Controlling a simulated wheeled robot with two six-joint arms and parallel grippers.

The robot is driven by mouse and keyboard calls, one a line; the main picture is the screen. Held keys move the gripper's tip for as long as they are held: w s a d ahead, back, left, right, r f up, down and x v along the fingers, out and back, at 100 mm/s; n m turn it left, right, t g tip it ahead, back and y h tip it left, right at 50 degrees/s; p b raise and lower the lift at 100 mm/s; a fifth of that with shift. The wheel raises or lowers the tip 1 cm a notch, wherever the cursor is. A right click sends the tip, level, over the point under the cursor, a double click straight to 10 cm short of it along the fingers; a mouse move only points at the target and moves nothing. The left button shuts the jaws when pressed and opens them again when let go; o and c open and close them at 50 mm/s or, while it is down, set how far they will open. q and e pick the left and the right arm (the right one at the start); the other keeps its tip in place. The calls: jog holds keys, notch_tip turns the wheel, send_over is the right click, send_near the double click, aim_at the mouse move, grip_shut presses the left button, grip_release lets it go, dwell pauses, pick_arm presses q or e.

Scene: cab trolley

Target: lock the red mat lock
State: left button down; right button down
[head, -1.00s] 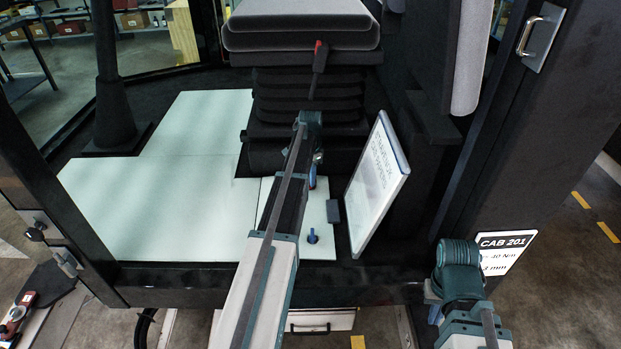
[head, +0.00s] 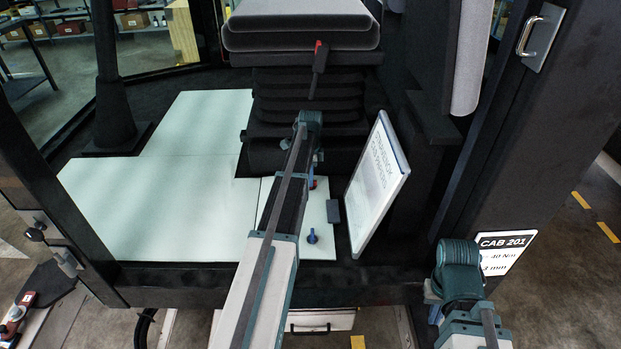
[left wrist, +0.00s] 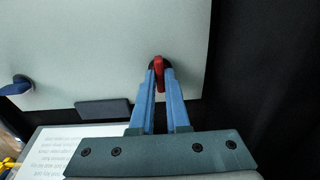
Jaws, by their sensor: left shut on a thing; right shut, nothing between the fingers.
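The red mat lock (left wrist: 159,76) shows in the left wrist view, a red handle on a dark round base near the edge of the pale mat panel (left wrist: 100,45). Its handle points roughly along my fingers. My left gripper (left wrist: 160,80) is shut on this handle, with one blue finger on each side. In the head view my left arm hides most of the lock; the left gripper (head: 312,183) shows only in part. My right gripper (head: 434,314) is shut and empty, low at the right, outside the cab sill and partly hidden by its arm.
A blue lock (head: 312,237) sits on the same panel, nearer the sill. A small dark block (head: 333,211) lies at the panel's right edge, beside a tilted white sign board (head: 377,182). The seat base (head: 310,100) stands close behind my left gripper.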

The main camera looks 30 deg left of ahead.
dwell(0.4)
pick_arm(q)
jog(key=c, duration=0.9)
grip_release()
jog(key=shift+r, duration=0.1)
notch_tip(320, 180, up, 7)
jog(key=p, duration=0.7)
jog(key=shift+r+p, duration=0.2)
jog(key=shift+p, duration=0.1)
jog(key=shift+f, duration=0.1)
jog(key=shift+s, duration=0.1)
